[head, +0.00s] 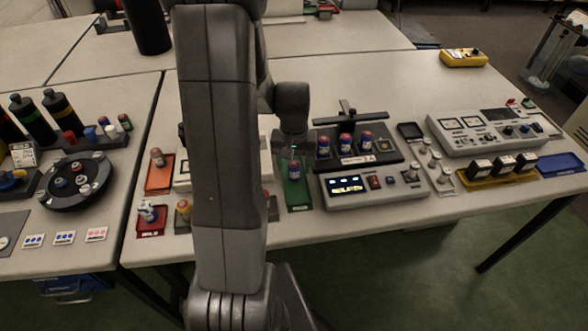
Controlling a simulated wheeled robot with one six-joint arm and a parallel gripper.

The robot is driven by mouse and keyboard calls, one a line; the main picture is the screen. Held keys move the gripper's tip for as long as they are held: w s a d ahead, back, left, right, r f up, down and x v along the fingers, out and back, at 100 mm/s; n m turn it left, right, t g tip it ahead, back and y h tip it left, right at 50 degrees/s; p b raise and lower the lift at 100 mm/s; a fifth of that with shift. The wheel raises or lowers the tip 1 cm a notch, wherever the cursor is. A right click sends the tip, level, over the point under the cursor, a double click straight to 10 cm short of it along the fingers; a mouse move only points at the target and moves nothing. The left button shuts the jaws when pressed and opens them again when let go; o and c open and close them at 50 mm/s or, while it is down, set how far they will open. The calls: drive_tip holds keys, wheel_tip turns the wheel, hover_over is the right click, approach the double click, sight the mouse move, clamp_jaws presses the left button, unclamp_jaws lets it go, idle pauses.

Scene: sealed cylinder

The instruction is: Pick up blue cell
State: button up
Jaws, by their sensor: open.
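Several small cells with dark blue bodies and reddish tops stand upright in a black holder (388,154) right of my arm; one of them is the blue cell (345,143) in the middle of that row. Another small blue and red cell (294,170) is at the green tray (298,194), just below my gripper. My gripper (292,150) points down over the back of the green tray, left of the holder. It is open. I cannot tell its exact height or whether it touches anything. My arm hides part of the table.
A grey console with a lit display (346,185) stands in front of the holder. Left are an orange tray (160,180), a red tray (151,227) and a round black carousel (72,205). Right are a large grey panel (480,146), a yellow tray (492,181) and a blue tray (562,170).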

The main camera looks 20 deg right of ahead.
drive_tip(key=shift+f, duration=0.8)
drive_tip(key=c, duration=1.1)
drive_tip(key=shift+r, duration=0.1)
